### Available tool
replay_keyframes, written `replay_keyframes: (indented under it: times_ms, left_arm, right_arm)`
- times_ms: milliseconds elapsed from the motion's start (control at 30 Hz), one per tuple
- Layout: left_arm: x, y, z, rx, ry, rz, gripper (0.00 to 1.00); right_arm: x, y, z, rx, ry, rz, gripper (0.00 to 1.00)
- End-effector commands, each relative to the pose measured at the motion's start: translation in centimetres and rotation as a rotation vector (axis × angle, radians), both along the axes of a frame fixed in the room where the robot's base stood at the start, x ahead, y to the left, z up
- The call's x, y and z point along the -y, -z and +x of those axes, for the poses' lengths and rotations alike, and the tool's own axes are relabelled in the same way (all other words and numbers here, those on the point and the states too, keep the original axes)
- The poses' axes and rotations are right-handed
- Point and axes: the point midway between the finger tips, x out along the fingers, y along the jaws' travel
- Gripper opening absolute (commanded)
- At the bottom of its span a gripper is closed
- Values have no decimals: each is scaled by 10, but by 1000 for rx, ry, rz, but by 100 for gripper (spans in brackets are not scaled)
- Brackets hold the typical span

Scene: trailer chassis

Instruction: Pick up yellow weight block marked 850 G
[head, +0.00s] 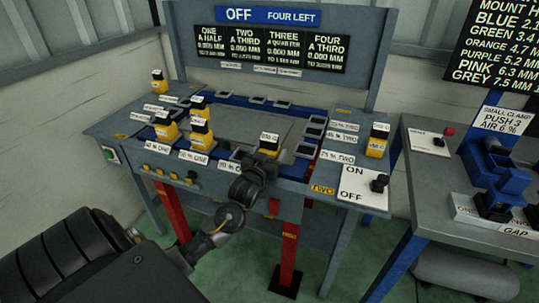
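Several yellow weight blocks with dark tops and small white labels stand on the grey bench (325,172). One yellow block (268,142) stands near the front middle, and my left gripper (264,157) is right in front of it. The gripper's fingers are dark and small and overlap the block's lower part, so I cannot tell whether they are closed on it. Other yellow blocks stand at the back left (158,84), left middle (166,131), centre left (201,139) and right (376,146). The labels are too small to read for 850 G. My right gripper is not in view.
A blue-framed recess with small trays lies in the bench's middle. A display board (280,18) reading OFF, FOUR LEFT stands behind. An ON/OFF switch panel (362,188) is at the bench's front right. A second table with a blue clamp (495,165) stands farther right.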

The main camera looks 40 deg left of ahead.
Motion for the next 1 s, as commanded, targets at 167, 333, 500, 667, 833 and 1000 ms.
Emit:
replay_keyframes:
  times_ms: [167, 333, 500, 667, 833, 1000]
  left_arm:
    - [0, 0, 0, 0, 0, 0, 47]
    - [0, 0, 0, 0, 0, 0, 25]
    - [0, 0, 0, -1, 0, 0, 3]
    - [0, -3, 0, 6, 0, 0, 2]
    - [0, -5, 0, 6, 0, 0, 2]
    - [0, -17, 0, 8, 1, 1, 2]
  right_arm:
    - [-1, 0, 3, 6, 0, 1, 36]
    - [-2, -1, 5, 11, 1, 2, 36]
    - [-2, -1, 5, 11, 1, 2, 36]
    - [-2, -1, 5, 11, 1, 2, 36]
    - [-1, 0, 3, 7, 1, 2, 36]
    - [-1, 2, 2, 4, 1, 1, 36]
